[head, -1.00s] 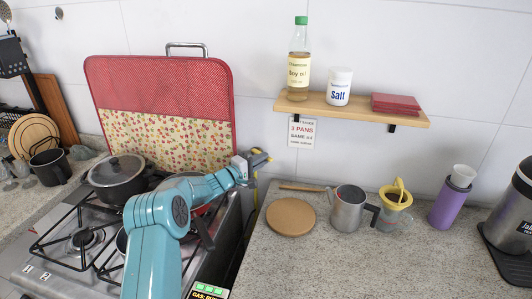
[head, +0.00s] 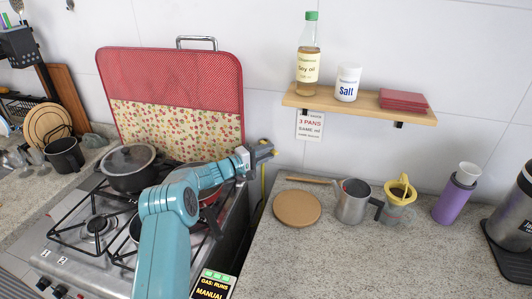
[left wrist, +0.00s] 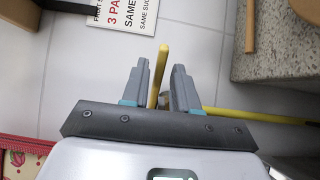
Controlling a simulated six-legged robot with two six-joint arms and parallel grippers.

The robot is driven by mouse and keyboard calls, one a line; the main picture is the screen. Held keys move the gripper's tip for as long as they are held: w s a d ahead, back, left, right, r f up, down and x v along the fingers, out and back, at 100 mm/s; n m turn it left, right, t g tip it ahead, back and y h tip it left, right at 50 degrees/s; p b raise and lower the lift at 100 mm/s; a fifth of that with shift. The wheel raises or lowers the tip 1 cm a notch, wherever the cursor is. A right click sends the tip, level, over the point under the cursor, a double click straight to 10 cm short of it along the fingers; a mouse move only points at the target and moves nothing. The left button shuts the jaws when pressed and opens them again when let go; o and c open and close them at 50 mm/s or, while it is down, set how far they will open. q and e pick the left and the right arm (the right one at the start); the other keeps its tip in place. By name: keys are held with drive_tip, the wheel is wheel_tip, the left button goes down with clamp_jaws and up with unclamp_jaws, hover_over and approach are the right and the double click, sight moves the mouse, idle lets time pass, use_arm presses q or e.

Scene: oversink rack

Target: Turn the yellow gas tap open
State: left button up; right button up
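The yellow gas tap's lever (left wrist: 160,62) shows in the left wrist view as a yellow bar between my left gripper's fingers (left wrist: 161,88). The fingers are apart, one on each side of the bar, with a visible gap to each. A yellow pipe (left wrist: 255,115) runs to the right behind the fingers. In the head view my left gripper (head: 265,151) is by the wall, in the gap between stove and counter, and largely hides the tap. Part of the yellow pipe (head: 263,182) shows below it. My right gripper is not in view.
The stove (head: 75,235) with pots stands left, the stone counter (head: 350,255) right. A red patterned board (head: 170,80) stands behind the stove. A shelf (head: 360,107) with bottles is above the counter. A round cork mat (head: 297,209) and metal mug (head: 354,203) sit near the counter's left side.

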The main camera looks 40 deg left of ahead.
use_arm(q)
drive_tip(key=shift+s, duration=0.1)
drive_tip(key=b+v, duration=0.2)
drive_tip(key=v, duration=1)
